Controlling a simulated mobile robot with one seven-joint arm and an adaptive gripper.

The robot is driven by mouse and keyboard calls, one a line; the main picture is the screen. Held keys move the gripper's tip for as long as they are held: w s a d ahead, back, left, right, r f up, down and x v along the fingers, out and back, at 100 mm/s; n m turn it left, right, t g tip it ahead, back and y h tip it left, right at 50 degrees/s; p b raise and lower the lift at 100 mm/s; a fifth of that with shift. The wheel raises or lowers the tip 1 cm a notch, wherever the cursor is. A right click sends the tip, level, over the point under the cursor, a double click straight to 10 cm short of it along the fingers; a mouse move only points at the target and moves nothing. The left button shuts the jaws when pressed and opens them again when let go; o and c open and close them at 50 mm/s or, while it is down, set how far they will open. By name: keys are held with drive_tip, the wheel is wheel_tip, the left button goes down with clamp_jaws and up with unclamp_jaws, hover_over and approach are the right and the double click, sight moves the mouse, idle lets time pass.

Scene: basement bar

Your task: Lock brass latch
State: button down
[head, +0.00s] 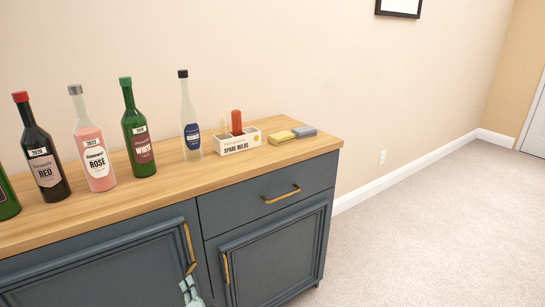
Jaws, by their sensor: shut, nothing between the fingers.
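No part is clearly recognisable as a brass latch in the head view. The blue-grey cabinet has a brass handle (188,246) upright on its left door and another brass handle (226,268) on its right door. A brass drawer pull (281,195) sits above the right door. My gripper (187,281) shows as a pale tip at the bottom edge, just below the lower end of the left door's handle. It is shut and empty. I cannot tell whether it touches the handle or the door.
The wooden top (255,170) carries several bottles, including a rosé bottle (95,158), a spare bulbs box (237,142), a yellow sponge (281,137) and a grey sponge (304,131). Carpeted floor (430,230) to the right is clear. A wall outlet (382,157) is low behind.

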drive_tip(key=shift+w+a+r, duration=0.15)
drive_tip(key=shift+w+r, duration=0.05)
drive_tip(key=shift+r, duration=0.2)
drive_tip(key=shift+w+r, duration=0.25)
drive_tip(key=shift+r, duration=0.15)
idle(0.6)
drive_tip(key=shift+s+r, duration=0.1)
drive_tip(key=shift+r, duration=0.05)
drive_tip(key=shift+s+a+r+p, duration=0.25)
drive_tip(key=shift+a+r+p, duration=0.3)
drive_tip(key=shift+a+r, duration=0.05)
drive_tip(key=shift+s+f, duration=0.15)
drive_tip(key=shift+s+a+f, duration=0.1)
drive_tip(key=shift+s+a, duration=0.05)
drive_tip(key=shift+a, duration=0.05)
drive_tip(key=shift+s+d+f, duration=0.1)
drive_tip(key=shift+s+d, duration=0.05)
drive_tip(key=shift+s, duration=0.05)
drive_tip(key=shift+b+v, duration=0.6)
drive_tip(key=shift+v, duration=2.25)
